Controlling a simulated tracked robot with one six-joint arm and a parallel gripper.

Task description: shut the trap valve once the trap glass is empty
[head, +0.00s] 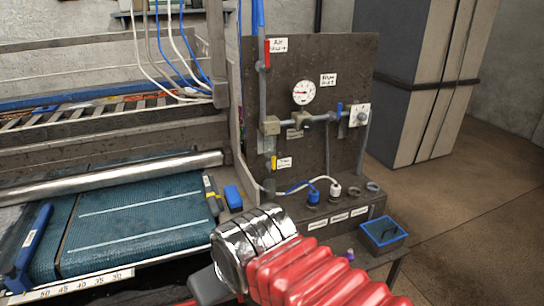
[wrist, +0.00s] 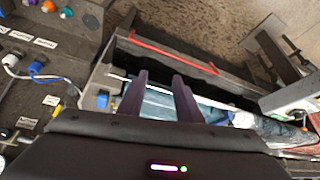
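The trap valve (head: 274,162) has a small yellow handle and sits low on the dark upright panel, beside a white label. The handle looks upright. The trap glass (head: 270,144) seems to be the small piece under the square brass-coloured body, just above the valve. It is too small to tell whether liquid is in it. My gripper (wrist: 162,98) shows two dark fingers standing apart with nothing held between them, over the machine bed in the wrist view. In the head view my arm is at the bottom centre, below and in front of the panel, well apart from the valve.
The panel also carries a red-handled valve (head: 267,53), a round gauge (head: 303,92) and a blue-handled valve (head: 339,109). Hoses with blue and white plugs (head: 313,190) lie on the ledge below. A blue belt (head: 130,215) lies left.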

